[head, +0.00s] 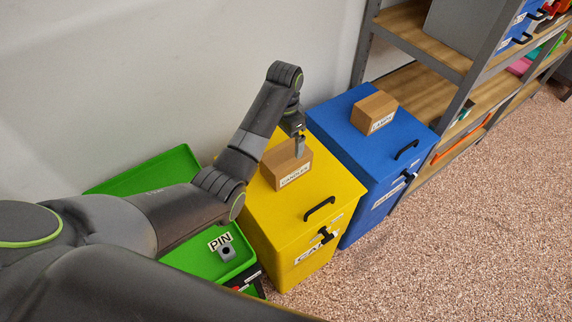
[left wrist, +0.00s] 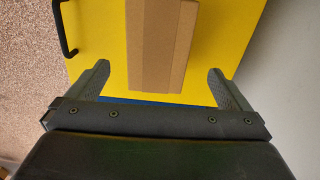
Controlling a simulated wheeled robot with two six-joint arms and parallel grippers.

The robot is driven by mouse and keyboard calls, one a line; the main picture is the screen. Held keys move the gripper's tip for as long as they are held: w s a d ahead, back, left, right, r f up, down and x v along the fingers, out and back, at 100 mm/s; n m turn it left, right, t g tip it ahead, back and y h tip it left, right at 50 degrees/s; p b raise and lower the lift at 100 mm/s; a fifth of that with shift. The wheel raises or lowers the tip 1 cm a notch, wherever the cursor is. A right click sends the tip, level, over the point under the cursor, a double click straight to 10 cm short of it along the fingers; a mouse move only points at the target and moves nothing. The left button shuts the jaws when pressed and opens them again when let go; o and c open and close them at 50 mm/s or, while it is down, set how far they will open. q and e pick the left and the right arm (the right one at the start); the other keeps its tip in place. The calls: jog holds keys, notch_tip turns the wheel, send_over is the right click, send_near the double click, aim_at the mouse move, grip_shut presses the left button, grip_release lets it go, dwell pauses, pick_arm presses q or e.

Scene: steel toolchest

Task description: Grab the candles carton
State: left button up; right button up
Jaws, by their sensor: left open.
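The candles carton (head: 286,163) is a small brown box with a white label reading CANDLES. It sits on top of the yellow chest (head: 318,203). My left gripper (head: 299,147) is above the carton in the head view, pointing down, and hides part of its back edge. In the left wrist view the carton (left wrist: 161,45) lies ahead, between the lines of the two open fingers of my left gripper (left wrist: 160,84), with yellow lid showing on both sides. The fingers look empty and apart from the carton. My right gripper is not in view.
A blue chest (head: 362,140) with a LAMPS carton (head: 374,112) stands right of the yellow one. A green box (head: 205,262) with a PIN label is at the left. A steel shelf (head: 420,50) stands at the back right. Speckled floor at the right is clear.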

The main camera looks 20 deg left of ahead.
aim_at(286, 154)
pick_arm(q)
notch_tip(286, 154, down, 2)
jog(key=shift+s+f, duration=0.1)
jog(key=shift+f, duration=0.6)
jog(key=shift+d+f, duration=0.1)
jog(key=shift+f, duration=0.3)
notch_tip(286, 154, down, 3)
jog(key=shift+f, duration=0.55)
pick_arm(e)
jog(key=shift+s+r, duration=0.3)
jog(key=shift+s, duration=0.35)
pick_arm(q)
jog(key=c, duration=1.1)
